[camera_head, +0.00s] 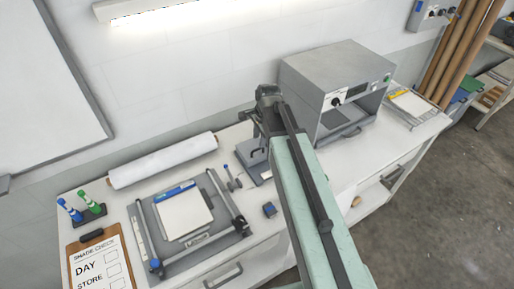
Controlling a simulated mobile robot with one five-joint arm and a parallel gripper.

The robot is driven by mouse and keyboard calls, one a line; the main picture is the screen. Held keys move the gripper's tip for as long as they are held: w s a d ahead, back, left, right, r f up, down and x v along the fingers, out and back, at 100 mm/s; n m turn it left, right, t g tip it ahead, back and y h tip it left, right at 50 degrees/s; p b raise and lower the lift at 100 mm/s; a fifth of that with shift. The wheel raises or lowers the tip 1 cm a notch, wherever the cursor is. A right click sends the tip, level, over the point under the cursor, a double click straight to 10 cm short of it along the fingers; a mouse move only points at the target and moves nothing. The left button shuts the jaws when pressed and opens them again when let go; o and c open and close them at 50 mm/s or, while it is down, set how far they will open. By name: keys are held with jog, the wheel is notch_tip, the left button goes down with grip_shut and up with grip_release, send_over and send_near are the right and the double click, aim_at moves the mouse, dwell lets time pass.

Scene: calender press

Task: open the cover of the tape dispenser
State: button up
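My mint-green arm reaches from the lower right up over the workbench. My gripper (257,130) is at its far end, small and dark, above the middle of the bench near the wall. Its fingers are too small and too covered to show whether they are open or shut. No tape dispenser can be told for sure. A small dark blue block (270,209) lies on the bench left of my arm. A grey device (256,160) stands below my gripper, partly hidden by the arm. I cannot tell whether either is the dispenser, or how its cover stands.
A large grey box-shaped machine (331,75) stands right of my arm. A white roll (163,160) lies along the wall. A grey frame (155,222) with a paper pad, a clipboard (99,262) and markers (83,208) fill the left. Bare bench shows around the blue block.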

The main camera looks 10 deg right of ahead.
aim_at(258, 149)
jog(key=f+b, duration=0.1)
jog(key=f, duration=0.1)
jog(key=f+b, duration=0.2)
jog(key=w+f+b, duration=0.1)
jog(key=f+b, duration=0.1)
jog(key=shift+a, duration=0.2)
jog(key=shift+r, duration=0.1)
grip_shut()
jog(key=shift+s, duration=0.1)
dwell(0.8)
